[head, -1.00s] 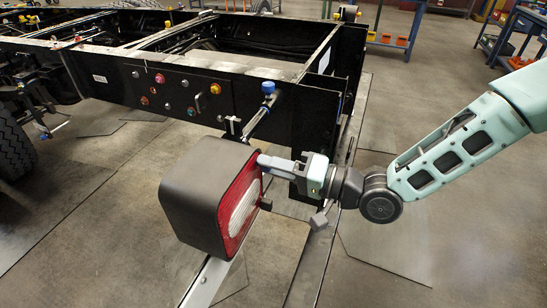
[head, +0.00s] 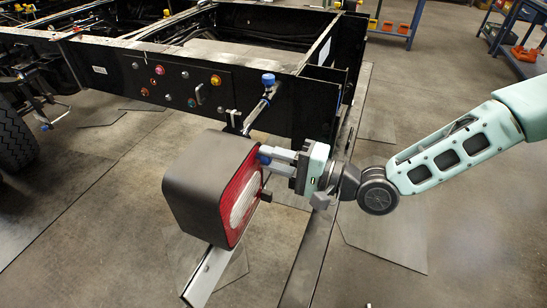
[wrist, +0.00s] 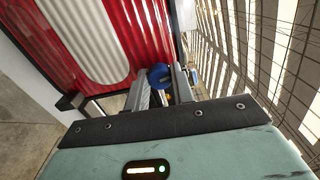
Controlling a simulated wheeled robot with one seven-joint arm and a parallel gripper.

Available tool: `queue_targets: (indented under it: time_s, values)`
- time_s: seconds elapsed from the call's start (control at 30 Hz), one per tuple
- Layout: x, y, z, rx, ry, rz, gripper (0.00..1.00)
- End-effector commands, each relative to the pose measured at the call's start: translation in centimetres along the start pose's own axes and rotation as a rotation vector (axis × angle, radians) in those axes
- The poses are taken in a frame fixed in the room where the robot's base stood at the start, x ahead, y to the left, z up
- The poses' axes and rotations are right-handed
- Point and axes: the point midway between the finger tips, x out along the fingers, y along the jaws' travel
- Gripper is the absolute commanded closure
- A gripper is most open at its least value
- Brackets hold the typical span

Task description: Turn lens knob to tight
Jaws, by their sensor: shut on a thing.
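The tail lamp (head: 205,185) is a dark box with a red lens (head: 238,205) that has a pale oval panel. The lens fills the upper left of the wrist view (wrist: 130,40). A blue lens knob (wrist: 159,76) sits at the lens's edge, between my two fingers in the wrist view. In the head view the knob (head: 263,159) shows at my fingertips, partly hidden. My gripper (head: 266,157) reaches in from the right, shut on the knob; it also shows in the wrist view (wrist: 161,82). I cannot read a tight mark.
Another blue-topped knob (head: 268,79) is on a rod above the lamp. A metal rail (head: 210,275) runs below. Open floor (head: 390,215) lies to the right.

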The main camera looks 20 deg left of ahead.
Motion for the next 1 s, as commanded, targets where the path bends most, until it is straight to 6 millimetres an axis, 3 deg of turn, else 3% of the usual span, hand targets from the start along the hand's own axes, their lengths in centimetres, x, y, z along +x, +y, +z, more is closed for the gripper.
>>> queue_targets:
  time_s: [0.23,0.27,0.33,0.8,1.0]
  values:
    - [0.0,0.0,-0.1,-0.001,0.002,0.001,0.99]
    - [0.0,0.0,-0.1,-0.001,0.002,0.001,0.73]
    - [0.0,0.0,-0.1,-0.001,0.002,0.001,0.54]
    - [-0.1,0.0,0.0,-0.001,0.001,0.000,0.54]
    - [-2.1,0.1,-0.2,-0.001,0.003,0.002,0.54]
